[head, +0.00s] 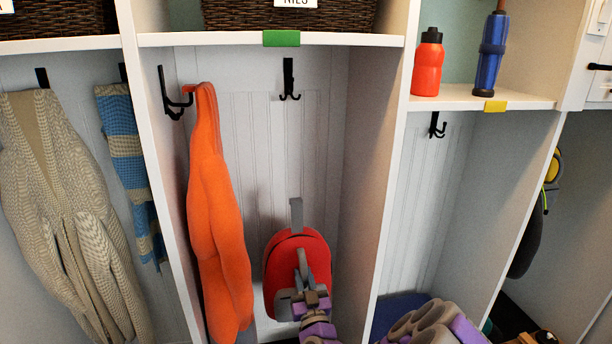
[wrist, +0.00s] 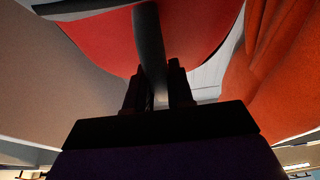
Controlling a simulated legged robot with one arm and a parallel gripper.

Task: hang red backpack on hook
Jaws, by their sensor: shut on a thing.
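The red backpack (head: 316,252) is upright inside the middle cubby, low in front of its back panel, with a grey loop (head: 296,213) standing up from its top. My gripper (head: 304,290) is in front of it, shut on a grey strap of the backpack. In the wrist view the red backpack (wrist: 165,40) fills the top, and the dark strap (wrist: 149,45) runs down between the fingers of my gripper (wrist: 155,92). A black hook (head: 288,80) is on the back panel, above the backpack and apart from it; nothing hangs on it.
An orange garment (head: 214,220) hangs from a side hook (head: 172,95) left of the backpack; it is close on the right in the wrist view (wrist: 278,80). Cubby walls (head: 378,150) stand on both sides. A shelf with a green tag (head: 281,38) is above.

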